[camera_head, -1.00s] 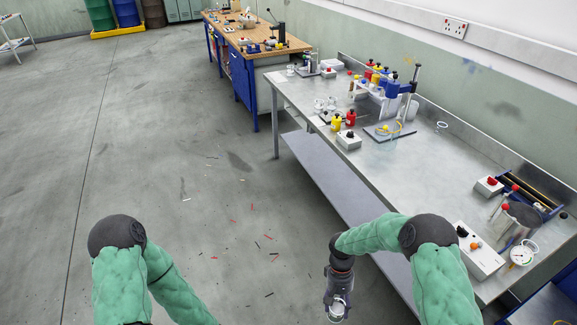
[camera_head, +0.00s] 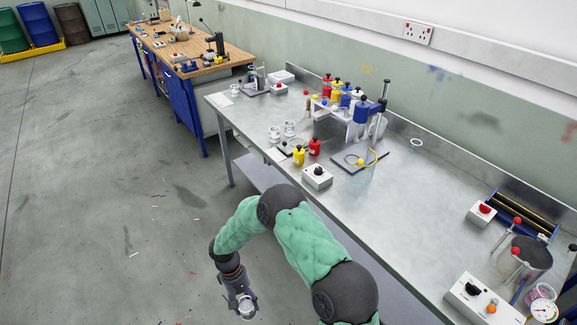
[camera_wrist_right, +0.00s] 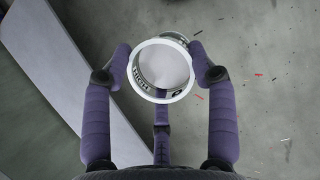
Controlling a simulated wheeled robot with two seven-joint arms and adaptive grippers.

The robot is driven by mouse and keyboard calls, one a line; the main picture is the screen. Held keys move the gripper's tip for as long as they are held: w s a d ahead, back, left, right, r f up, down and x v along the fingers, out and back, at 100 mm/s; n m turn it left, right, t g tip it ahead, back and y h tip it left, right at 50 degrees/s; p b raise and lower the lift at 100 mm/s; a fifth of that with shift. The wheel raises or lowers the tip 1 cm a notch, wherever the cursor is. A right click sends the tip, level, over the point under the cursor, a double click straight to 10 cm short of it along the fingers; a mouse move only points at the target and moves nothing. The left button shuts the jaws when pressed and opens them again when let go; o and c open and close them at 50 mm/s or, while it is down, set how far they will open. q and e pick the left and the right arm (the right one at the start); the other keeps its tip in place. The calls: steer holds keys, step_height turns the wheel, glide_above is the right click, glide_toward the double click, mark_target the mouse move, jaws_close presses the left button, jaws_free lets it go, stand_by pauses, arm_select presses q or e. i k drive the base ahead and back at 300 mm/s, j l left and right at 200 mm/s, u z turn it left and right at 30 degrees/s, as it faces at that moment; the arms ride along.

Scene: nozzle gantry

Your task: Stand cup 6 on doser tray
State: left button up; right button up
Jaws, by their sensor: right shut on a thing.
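My right gripper (camera_head: 238,298) is low in the head view, over the floor in front of the steel bench. It is shut on a small clear cup with a white rim (camera_wrist_right: 161,70), gripped from both sides, which also shows in the head view (camera_head: 246,307). On the bench, a flat grey tray (camera_head: 345,163) lies below a blue-headed stand with a yellow tube. A smaller dark tray (camera_head: 256,89) lies farther back. I cannot tell which is the doser tray. My left gripper is out of view.
Clear cups (camera_head: 275,134), red and yellow bottles (camera_head: 314,147) and a switch box (camera_head: 317,177) stand along the steel bench's near edge. A bottle rack (camera_head: 331,113) is behind. Bare bench (camera_head: 425,205) lies right of the stand. A wooden bench (camera_head: 190,62) is beyond.

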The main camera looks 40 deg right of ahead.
mark_target(297, 142)
steer(key=i+l, duration=0.1)
steer(key=i, duration=0.45)
steer(key=i+l, duration=0.15)
steer(key=i, duration=0.4)
steer(key=i+l, duration=0.1)
steer(key=i, duration=0.45)
steer(key=i+j+z, duration=0.1)
steer(key=i+z, duration=0.35)
steer(key=i+j+z, duration=0.2)
steer(key=i+z, duration=0.25)
